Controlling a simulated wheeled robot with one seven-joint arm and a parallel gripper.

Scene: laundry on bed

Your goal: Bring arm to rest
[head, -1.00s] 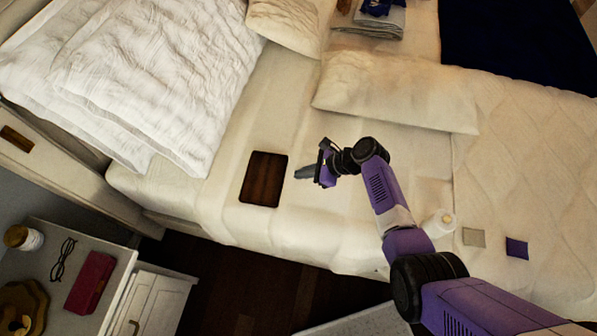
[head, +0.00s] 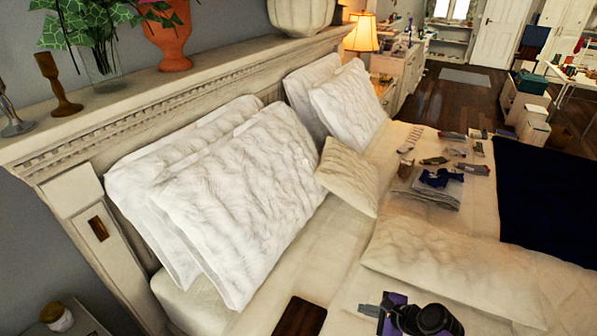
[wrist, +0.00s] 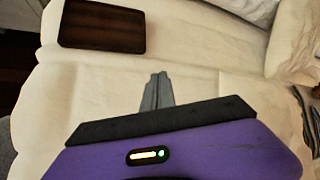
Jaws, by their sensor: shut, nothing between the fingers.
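My gripper (head: 371,309) shows at the bottom of the head view, over the bed (head: 295,260). In the wrist view its grey fingers (wrist: 156,92) are together, with nothing between them. A dark brown wooden board (head: 299,318) lies flat on the bed to the left of my gripper, cut off by the lower edge of the head view. The whole board (wrist: 102,27) shows in the wrist view, beyond the fingertips and apart from them. Most of my arm is out of the head view.
White pillows (head: 240,200) lean on the headboard (head: 170,110). A long cream pillow (head: 450,262) lies beyond my gripper. Folded grey cloth (head: 428,190) and several small items lie farther back, beside a dark blue blanket (head: 545,200). Bare sheet surrounds the board.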

